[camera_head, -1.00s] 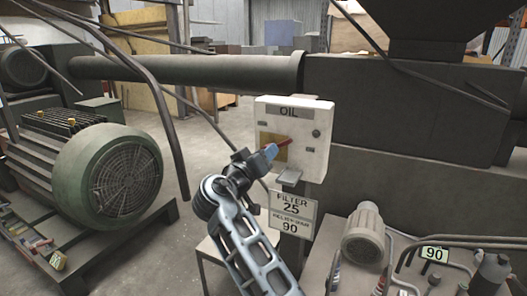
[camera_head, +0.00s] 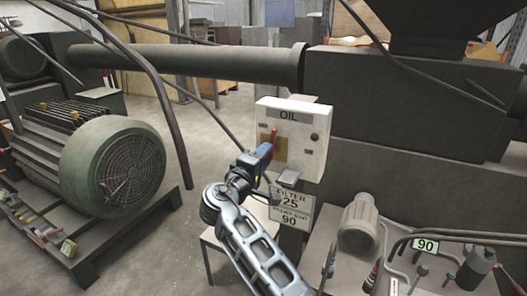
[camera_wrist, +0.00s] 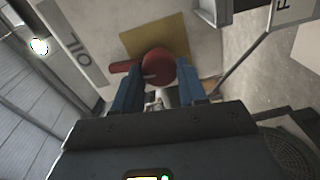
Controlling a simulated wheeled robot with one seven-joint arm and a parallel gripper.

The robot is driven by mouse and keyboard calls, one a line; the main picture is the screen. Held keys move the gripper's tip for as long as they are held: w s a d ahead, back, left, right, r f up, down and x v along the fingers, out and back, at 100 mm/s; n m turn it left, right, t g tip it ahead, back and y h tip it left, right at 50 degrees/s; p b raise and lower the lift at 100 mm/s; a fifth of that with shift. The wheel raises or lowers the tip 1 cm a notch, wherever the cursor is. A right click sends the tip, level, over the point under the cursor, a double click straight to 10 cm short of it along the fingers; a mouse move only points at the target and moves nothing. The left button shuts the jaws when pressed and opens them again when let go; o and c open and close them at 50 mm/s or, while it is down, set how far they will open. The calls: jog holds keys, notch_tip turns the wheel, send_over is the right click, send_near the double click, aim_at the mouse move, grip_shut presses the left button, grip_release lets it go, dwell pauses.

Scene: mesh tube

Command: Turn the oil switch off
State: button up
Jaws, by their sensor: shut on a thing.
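The oil switch box (camera_head: 310,152) is a white panel with an "OIL" label near the middle of the head view. A red switch (camera_head: 274,136) sits on its yellow plate, with its handle pointing nearly upright. In the wrist view the round red switch (camera_wrist: 158,66) shows its handle pointing left, against the yellow plate (camera_wrist: 170,32). My gripper (camera_head: 266,151) is at the front of the box, with its blue fingers on either side of the switch knob, shut on it. The fingers partly hide the lower part of the switch and plate in the head view.
A large green motor (camera_head: 112,170) stands on the left. A small motor (camera_head: 358,226) and pipes are at the lower right. A thick dark pipe (camera_head: 190,62) runs behind the box. Open floor lies between motor and box.

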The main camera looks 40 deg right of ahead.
jog(key=shift+n+p, duration=0.35)
jog(key=shift+n, duration=0.25)
jog(key=o, duration=1.1)
jog(key=shift+c, duration=0.2)
jog(key=b+v, duration=0.1)
jog(key=v, duration=0.6)
jog(key=shift+a, duration=0.4)
jog(key=shift+s, duration=0.1)
